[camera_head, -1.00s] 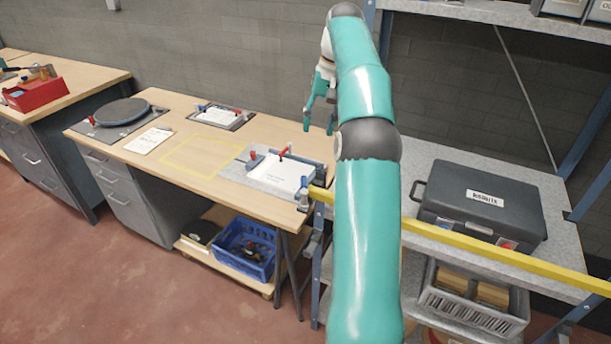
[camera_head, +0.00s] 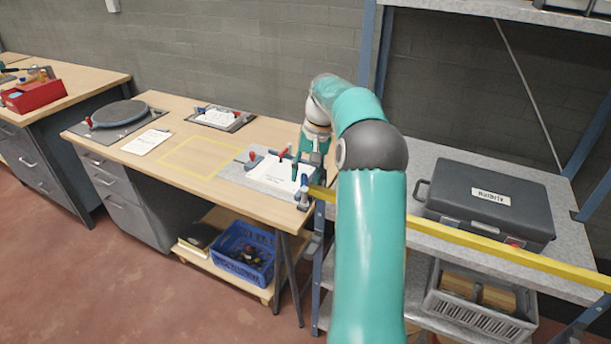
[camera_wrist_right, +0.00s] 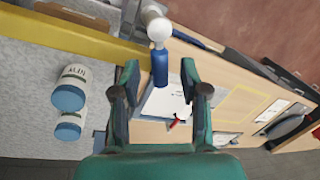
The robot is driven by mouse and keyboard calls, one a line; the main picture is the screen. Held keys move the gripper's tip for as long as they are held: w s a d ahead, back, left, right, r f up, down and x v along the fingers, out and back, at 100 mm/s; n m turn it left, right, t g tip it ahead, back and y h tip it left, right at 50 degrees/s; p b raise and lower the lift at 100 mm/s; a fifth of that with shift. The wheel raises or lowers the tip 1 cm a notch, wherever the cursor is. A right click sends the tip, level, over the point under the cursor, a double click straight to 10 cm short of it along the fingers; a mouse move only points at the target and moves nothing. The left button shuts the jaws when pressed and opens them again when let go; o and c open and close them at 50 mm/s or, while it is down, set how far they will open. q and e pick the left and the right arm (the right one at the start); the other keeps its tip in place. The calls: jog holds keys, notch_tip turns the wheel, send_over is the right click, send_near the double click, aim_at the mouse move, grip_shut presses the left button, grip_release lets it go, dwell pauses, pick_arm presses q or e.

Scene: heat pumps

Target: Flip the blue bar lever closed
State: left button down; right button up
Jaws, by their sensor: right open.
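The blue bar lever (camera_head: 304,183) stands at the right front corner of the near fixture (camera_head: 245,178) on the wooden bench. In the wrist view the blue lever (camera_wrist_right: 160,68) appears as a blue bar with a pale round part at its end. It lies between the two open fingertips of my right gripper (camera_wrist_right: 160,78), with a visible gap on both sides. In the head view my right gripper (camera_head: 307,166) is low over the fixture's right side, partly hidden by my arm. Whether it touches the lever I cannot tell. My left gripper is out of view.
Red levers (camera_head: 284,152) stand on the fixture near a white block (camera_head: 270,176). A yellow rail (camera_head: 480,243) runs along the shelf front, close to the lever. A dark case (camera_head: 490,205) sits on the shelf. The yellow-outlined bench area (camera_head: 195,160) is clear.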

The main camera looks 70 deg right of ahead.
jog(key=shift+f, duration=0.3)
grip_shut()
jog(key=shift+s+m+h, duration=0.15)
jog(key=shift+s+m, duration=0.1)
jog(key=shift+m, duration=0.45)
jog(key=shift+s+m+h, duration=0.15)
jog(key=shift+s+m, duration=0.1)
jog(key=shift+m, duration=0.45)
jog(key=m, duration=0.1)
jog(key=s+m+b, duration=0.1)
jog(key=m, duration=0.1)
grip_release()
jog(key=shift+r, duration=0.1)
notch_tip(320, 180, up, 12)
jog(key=s, duration=0.2)
jog(key=shift+a+f, duration=0.15)
jog(key=shift+f, duration=0.1)
